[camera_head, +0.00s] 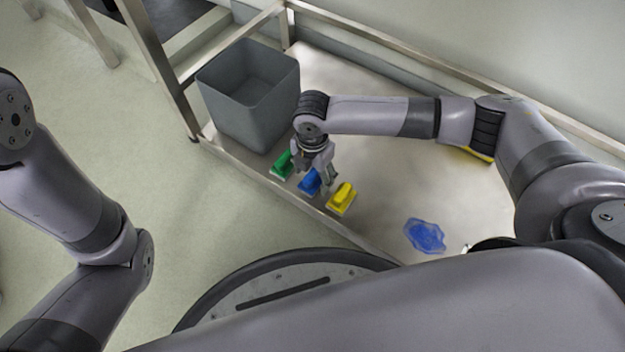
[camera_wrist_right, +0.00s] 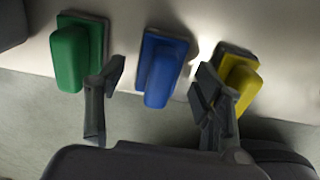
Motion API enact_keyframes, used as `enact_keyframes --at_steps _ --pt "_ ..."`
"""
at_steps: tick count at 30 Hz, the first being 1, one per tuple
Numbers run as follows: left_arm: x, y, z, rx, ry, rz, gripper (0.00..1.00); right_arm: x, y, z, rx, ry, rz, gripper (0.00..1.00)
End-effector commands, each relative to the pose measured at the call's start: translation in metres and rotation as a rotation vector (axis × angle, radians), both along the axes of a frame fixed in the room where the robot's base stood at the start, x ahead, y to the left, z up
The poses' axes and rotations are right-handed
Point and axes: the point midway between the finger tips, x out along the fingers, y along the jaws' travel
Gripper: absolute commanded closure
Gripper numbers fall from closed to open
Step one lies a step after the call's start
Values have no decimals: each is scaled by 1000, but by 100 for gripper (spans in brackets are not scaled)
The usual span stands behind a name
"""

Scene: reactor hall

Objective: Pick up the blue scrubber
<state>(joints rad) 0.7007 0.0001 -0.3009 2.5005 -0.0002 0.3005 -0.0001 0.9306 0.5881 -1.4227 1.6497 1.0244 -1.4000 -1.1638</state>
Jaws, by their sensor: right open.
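The blue scrubber (camera_head: 309,183) lies on the metal table near its front edge, between a green scrubber (camera_head: 283,164) and a yellow scrubber (camera_head: 342,196). My right gripper (camera_head: 322,187) hangs over the blue scrubber and partly hides it in the head view. In the right wrist view, the blue scrubber (camera_wrist_right: 163,68) shows between the two fingers of my open right gripper (camera_wrist_right: 155,108), a little beyond the fingertips. The gripper holds nothing. The left arm comes in at the left, but its gripper is out of view.
A grey bin (camera_head: 248,95) stands on the table left of the scrubbers. A blue spill (camera_head: 425,236) lies on the table to the right. The table (camera_head: 385,180) has a raised rim and a rail behind. Another yellow object (camera_head: 478,154) is mostly hidden behind my right arm.

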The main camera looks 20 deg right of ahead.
Motion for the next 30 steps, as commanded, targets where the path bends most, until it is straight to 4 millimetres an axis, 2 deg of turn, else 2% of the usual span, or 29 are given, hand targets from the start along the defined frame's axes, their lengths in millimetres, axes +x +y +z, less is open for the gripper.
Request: enact_keyframes --at_steps 2,27,30 --pt "0 0 0 0 0 0 64 0 0 0 0 0 0 42" --pt "0 0 0 0 1 1 64 -1 0 -1 -1 2 0 98" --pt "0 0 0 0 1 1 64 -1 0 -1 -1 2 0 100"
